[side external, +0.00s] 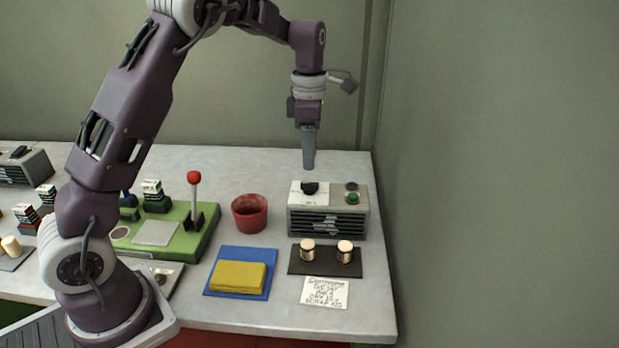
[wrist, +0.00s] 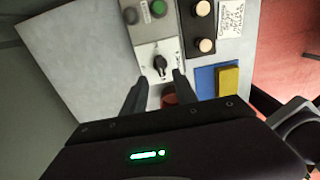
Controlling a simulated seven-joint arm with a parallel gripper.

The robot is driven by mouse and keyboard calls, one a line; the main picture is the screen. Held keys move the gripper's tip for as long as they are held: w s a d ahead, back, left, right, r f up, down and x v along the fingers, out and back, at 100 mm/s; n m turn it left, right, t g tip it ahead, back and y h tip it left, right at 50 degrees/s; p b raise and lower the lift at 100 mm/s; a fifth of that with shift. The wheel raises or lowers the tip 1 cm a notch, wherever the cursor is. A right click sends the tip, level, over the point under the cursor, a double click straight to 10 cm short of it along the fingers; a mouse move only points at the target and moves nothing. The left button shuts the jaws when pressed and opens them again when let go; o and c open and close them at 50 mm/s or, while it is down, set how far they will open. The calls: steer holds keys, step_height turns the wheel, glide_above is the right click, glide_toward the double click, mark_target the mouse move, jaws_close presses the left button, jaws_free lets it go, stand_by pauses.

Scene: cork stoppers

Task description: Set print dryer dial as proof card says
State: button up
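The print dryer (side external: 328,222) is a grey vented box near the right end of the table. Its dial (side external: 310,188) is a black knob on a pale plate on top, and it also shows in the wrist view (wrist: 160,65). The proof card (side external: 325,292) lies flat near the front edge with handwriting too small to read; part of it shows in the wrist view (wrist: 231,17). My gripper (side external: 308,166) points down above the dryer, apart from the dial. In the wrist view my gripper (wrist: 159,88) is open and empty, fingers either side of the dial's line.
A green button (side external: 352,198) and a dark button (side external: 351,186) sit beside the dial. Two cork stoppers (side external: 307,249) stand on a dark mat before the dryer. A red cup (side external: 250,213), a red-knobbed lever (side external: 194,178) and a yellow block (side external: 238,275) are left. A wall stands right.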

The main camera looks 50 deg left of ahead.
mark_target(309, 183)
step_height(309, 183, down, 7)
steer(key=shift+r, duration=0.15)
steer(key=shift+c, duration=0.2)
jaws_close()
